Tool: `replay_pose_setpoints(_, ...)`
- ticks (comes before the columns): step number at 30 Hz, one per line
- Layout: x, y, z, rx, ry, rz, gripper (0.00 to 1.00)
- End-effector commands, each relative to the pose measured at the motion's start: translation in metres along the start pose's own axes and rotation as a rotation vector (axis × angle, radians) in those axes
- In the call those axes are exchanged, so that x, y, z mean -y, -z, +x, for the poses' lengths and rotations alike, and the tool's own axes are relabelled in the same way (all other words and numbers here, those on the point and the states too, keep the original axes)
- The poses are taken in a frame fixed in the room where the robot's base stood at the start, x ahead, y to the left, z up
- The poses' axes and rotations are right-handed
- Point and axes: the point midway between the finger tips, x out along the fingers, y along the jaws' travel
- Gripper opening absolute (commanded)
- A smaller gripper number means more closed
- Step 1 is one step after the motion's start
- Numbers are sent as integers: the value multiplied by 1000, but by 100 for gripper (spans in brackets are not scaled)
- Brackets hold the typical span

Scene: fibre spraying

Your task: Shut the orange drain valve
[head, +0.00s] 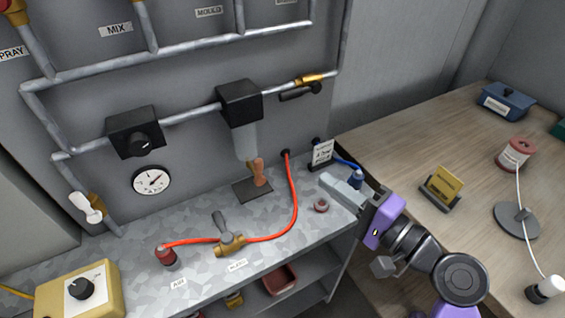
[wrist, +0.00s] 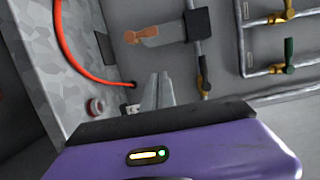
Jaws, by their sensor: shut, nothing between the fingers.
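The orange drain valve (head: 259,172) hangs under the clear bowl (head: 244,142) of the black filter unit (head: 240,101) on the grey wall. Its lever points down, near a dark pad (head: 252,190) on the bench. In the wrist view the drain valve (wrist: 140,35) lies beyond my fingertips, at the upper left. My gripper (head: 338,187) is shut and empty, to the right of the valve near the bench's right end. It also shows in the wrist view (wrist: 158,92), apart from the valve.
An orange-red hose (head: 296,200) curves over the grey bench between valve and gripper. A small red ring (head: 321,205), a label stand (head: 322,154) and a blue fitting (head: 356,179) are close to my gripper. A wooden table (head: 410,145) stands at the right.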

Motion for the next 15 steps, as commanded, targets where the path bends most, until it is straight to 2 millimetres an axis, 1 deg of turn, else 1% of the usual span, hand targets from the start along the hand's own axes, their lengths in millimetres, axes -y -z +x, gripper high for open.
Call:
replay_pose_setpoints(5, 0, 0, 0, -2, 0, -1, 0)
replay_pose_setpoints(8, 1, 0, 4, -1, 1, -2, 0)
replay_pose_setpoints(11, 1, 0, 13, 0, 0, -1, 0)
replay_pose_setpoints(15, 2, 0, 37, 1, 0, -2, 0)
